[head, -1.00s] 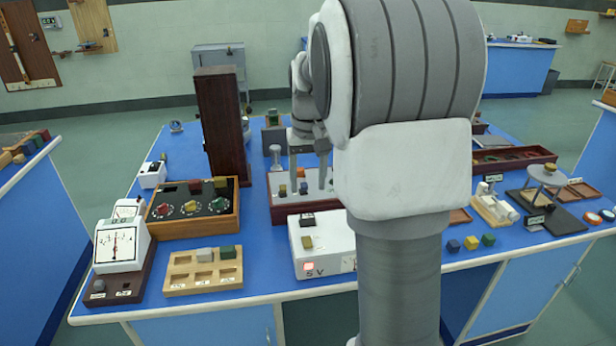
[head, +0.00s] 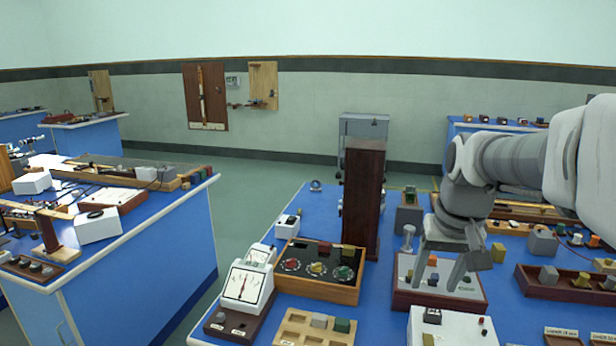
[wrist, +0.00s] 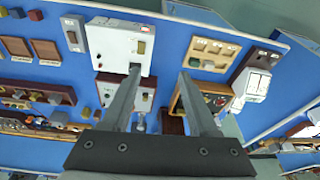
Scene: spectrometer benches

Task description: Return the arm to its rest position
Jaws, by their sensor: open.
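My gripper (head: 437,287) is open and empty. My arm (head: 510,155) reaches in from the right edge. In the wrist view my gripper (wrist: 158,72) shows two fingers spread apart with nothing between them. Beyond the fingertips lie the white power box (wrist: 122,45) and the light wooden tray with recesses (wrist: 208,54). The gap between the fingertips and the bench is hard to judge.
A tall dark wooden block (head: 362,195) stands left of my gripper. A box with coloured knobs (head: 345,293) and a white meter (head: 243,284) stand further left. Another crowded blue bench (head: 165,245) is at the left, with a floor gap (head: 250,200) between.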

